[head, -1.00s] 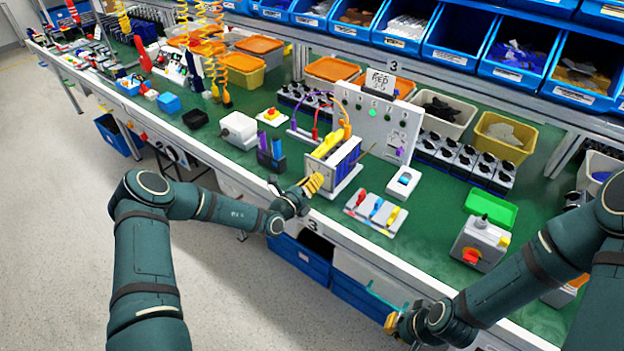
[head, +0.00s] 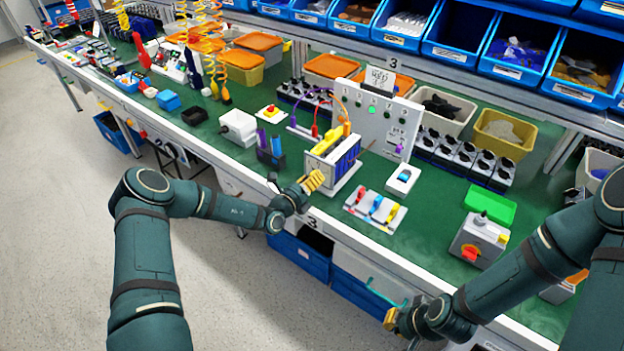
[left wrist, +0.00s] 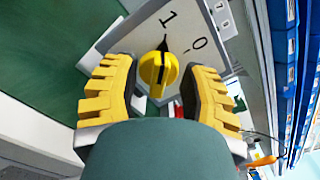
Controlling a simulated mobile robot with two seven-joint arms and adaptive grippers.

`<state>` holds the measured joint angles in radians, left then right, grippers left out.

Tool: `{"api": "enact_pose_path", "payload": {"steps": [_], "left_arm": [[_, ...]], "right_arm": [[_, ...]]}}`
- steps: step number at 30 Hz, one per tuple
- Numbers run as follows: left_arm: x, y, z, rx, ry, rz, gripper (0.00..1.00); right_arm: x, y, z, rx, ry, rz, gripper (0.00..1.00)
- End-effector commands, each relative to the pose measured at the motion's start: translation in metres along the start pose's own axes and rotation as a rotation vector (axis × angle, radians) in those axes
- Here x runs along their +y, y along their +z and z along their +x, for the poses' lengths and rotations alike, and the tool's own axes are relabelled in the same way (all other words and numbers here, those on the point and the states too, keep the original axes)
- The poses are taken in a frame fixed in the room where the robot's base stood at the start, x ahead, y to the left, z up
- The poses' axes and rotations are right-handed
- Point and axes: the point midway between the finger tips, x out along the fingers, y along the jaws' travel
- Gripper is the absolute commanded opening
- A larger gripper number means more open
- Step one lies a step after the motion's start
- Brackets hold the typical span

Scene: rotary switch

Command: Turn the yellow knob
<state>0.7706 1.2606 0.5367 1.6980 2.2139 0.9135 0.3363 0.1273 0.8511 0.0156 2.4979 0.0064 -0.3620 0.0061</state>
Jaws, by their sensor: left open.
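The yellow knob (left wrist: 158,72) is in the left wrist view, on a light grey panel (left wrist: 205,22) marked 1 and 0. Its black pointer points toward the 1. My left gripper (left wrist: 160,95) is open, with one yellow finger on each side of the knob and a small gap visible on both sides. In the head view my left gripper (head: 313,181) is at the near face of a white-framed box (head: 346,160); the knob cannot be made out there. My right gripper (head: 390,319) is at the bottom, apart from the box; its opening is unclear.
A board with red, blue and yellow switches (head: 376,210) lies right of the box. A blue-and-black holder (head: 270,155) stands left of it. A grey box with a red knob (head: 478,240) stands further right. The bench's front edge (head: 340,232) runs below my left gripper.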

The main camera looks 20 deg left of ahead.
Motion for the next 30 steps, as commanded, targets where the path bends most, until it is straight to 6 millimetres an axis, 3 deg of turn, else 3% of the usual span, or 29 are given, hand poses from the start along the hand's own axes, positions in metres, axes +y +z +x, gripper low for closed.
{"api": "enact_pose_path", "payload": {"steps": [5,19,24,30], "left_arm": [[0.001,0.001,-0.014,0.000,0.001,0.001,0.44],[0.000,0.000,-0.102,0.000,0.001,0.000,0.44],[0.000,0.000,-0.117,0.000,0.000,0.000,0.44],[0.000,0.000,-0.120,0.000,-0.001,0.000,0.44]], "right_arm": [[0.000,0.000,0.000,0.000,0.000,0.000,0.00],[0.000,0.000,0.000,0.000,0.000,0.000,0.00],[0.000,0.000,0.000,0.000,0.000,0.000,0.00],[0.000,0.000,0.000,0.000,0.000,0.000,0.00]]}}
